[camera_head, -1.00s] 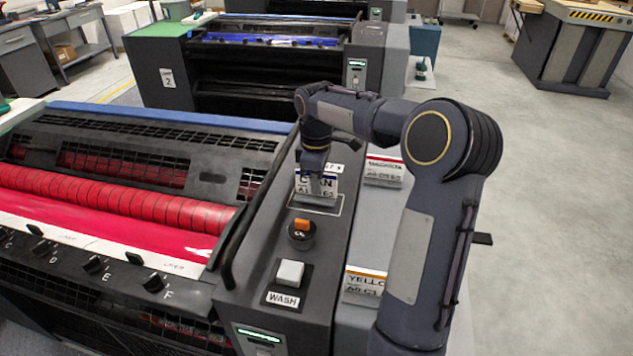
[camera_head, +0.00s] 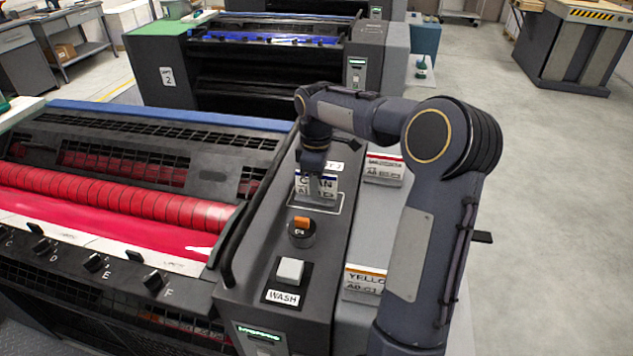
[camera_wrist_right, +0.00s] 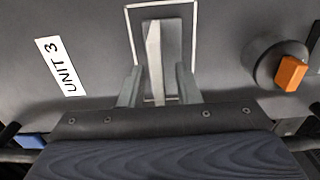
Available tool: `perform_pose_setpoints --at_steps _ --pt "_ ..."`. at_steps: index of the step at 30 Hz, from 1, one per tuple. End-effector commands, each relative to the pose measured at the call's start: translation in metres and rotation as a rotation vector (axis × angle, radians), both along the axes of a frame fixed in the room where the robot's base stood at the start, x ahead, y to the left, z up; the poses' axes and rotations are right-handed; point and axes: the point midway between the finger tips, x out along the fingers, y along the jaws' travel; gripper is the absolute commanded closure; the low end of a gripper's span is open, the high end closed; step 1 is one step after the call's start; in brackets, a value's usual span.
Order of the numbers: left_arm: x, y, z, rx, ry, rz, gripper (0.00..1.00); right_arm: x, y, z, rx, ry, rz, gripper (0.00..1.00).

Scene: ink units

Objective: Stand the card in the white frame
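The card (camera_head: 329,187), lettered like CYAN, stands upright inside the white frame (camera_head: 339,207) on the grey console top. In the right wrist view the card (camera_wrist_right: 153,50) shows nearly edge-on, with its grey foot within the white frame outline (camera_wrist_right: 129,30). My right gripper (camera_head: 315,185) is above the card and partly hides its lettering. In the right wrist view its two fingers (camera_wrist_right: 158,88) stand apart on either side of the card, with gaps showing. My left gripper is not in view.
An orange-topped knob (camera_head: 301,232) and a white WASH button (camera_head: 290,271) sit on the console in front of the frame. Red rollers (camera_head: 120,205) lie left.

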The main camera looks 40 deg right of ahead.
Motion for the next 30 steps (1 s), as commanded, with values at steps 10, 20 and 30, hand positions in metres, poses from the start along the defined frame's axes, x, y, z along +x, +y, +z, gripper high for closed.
perform_pose_setpoints --at_steps 10,20,30 --pt "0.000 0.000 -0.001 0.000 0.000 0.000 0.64 0.001 0.000 0.068 -0.001 -0.006 0.001 0.70" --pt "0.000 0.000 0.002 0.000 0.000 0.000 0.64 0.001 0.000 0.116 -0.001 -0.002 0.000 0.70" --pt "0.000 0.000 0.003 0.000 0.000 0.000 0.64 -0.021 0.020 0.129 0.007 -0.051 -0.045 0.70"
